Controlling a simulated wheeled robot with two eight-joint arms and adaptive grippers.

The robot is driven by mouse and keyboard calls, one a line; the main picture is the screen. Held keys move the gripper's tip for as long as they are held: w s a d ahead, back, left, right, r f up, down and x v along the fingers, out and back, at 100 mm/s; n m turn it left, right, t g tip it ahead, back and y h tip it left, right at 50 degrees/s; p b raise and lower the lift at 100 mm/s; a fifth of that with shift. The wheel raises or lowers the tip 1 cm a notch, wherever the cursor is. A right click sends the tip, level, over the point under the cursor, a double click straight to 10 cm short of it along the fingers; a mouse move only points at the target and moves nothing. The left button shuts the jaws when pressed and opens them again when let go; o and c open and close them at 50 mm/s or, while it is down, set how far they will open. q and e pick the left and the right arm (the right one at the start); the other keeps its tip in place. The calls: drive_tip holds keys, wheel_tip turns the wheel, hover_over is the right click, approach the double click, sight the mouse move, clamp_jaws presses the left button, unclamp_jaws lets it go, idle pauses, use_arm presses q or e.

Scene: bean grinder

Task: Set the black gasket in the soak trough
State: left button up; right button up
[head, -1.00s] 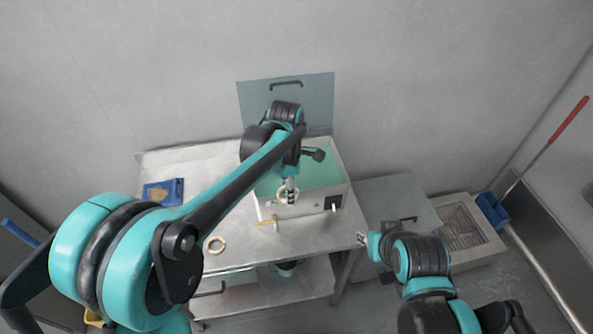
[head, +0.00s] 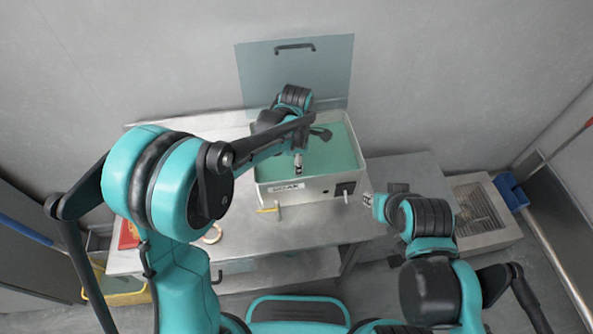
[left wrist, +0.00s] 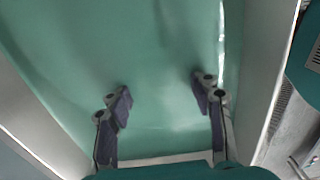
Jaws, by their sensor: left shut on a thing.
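The soak trough (head: 327,188) is a pale box of teal liquid on the steel table. My left gripper (head: 299,170) reaches down into it from above, near the front wall. In the left wrist view my left gripper's two fingers (left wrist: 160,105) stand spread over the teal liquid (left wrist: 150,40), between the trough walls. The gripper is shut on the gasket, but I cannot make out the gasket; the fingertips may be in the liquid. My right gripper (head: 368,199) is right of the trough, off the table's front; its jaws are too small to read.
A tan ring (head: 213,233) lies on the table (head: 300,225), left of the trough. A raised glassy lid (head: 298,72) stands behind the trough. A floor grate (head: 478,207) lies at the right.

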use_arm(q)
drive_tip(key=shift+f+b, duration=0.45)
drive_tip(key=shift+f, duration=1.2)
drive_tip(key=shift+f, duration=0.15)
drive_tip(key=o, duration=1)
